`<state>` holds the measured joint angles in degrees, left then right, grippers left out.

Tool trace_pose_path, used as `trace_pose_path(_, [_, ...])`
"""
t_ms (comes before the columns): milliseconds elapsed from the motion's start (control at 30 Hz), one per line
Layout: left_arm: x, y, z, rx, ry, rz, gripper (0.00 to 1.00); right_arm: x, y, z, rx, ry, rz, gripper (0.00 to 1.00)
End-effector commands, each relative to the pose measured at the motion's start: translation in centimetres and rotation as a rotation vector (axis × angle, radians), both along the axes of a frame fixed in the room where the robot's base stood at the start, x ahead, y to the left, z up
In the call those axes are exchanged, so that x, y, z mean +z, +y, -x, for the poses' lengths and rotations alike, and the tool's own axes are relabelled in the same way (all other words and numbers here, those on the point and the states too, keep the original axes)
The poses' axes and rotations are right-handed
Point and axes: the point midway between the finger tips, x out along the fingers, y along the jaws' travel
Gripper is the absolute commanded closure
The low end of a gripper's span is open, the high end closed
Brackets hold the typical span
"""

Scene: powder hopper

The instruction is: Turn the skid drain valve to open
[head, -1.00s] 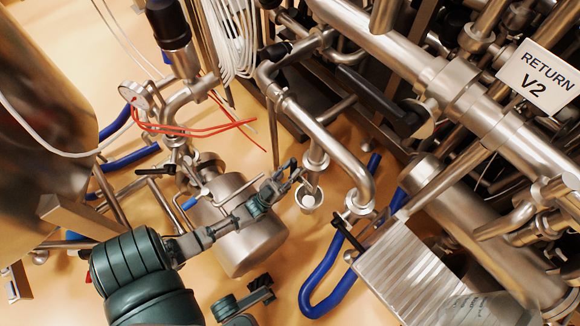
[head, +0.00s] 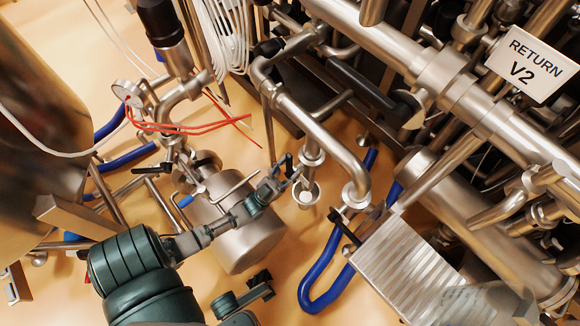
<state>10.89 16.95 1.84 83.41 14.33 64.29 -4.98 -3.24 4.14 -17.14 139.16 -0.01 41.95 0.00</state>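No valve in view is labelled as the skid drain. A small valve with a dark blue-tinted handle (head: 284,166) sits by the short pipe outlet (head: 306,192) in the middle. Another valve with a black lever (head: 345,230) sits lower right, by the bent steel pipe. My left gripper (head: 267,236) comes from the lower left with its two fingers spread wide apart. Its upper finger crosses in front of the steel vessel and ends close to the blue-tinted handle; contact cannot be told. Its lower finger is over the floor. Nothing shows between the fingers. My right gripper is not seen.
A steel vessel (head: 232,232) stands behind the upper finger. A blue hose (head: 318,285) loops on the floor. A ribbed metal box (head: 405,272) is at lower right. Thick pipes with a RETURN V2 sign (head: 530,65) fill the upper right. Red cables hang left of centre.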

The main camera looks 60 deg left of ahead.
Motion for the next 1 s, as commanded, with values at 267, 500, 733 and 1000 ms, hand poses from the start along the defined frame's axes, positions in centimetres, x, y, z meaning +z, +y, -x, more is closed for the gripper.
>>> trace_pose_path(267, [0.2,0.0,0.0,0.002,-0.003,-0.001,0.52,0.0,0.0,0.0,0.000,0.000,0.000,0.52])
trace_pose_path(500, [-0.1,0.1,0.1,0.002,-0.002,0.000,0.52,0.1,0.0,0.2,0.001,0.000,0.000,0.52])
trace_pose_path(733, [-1.0,0.1,3.4,0.001,0.003,0.001,0.52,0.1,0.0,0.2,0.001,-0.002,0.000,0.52])
trace_pose_path(1000, [-1.0,0.2,9.6,0.003,0.003,0.002,0.52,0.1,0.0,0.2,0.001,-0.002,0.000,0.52])
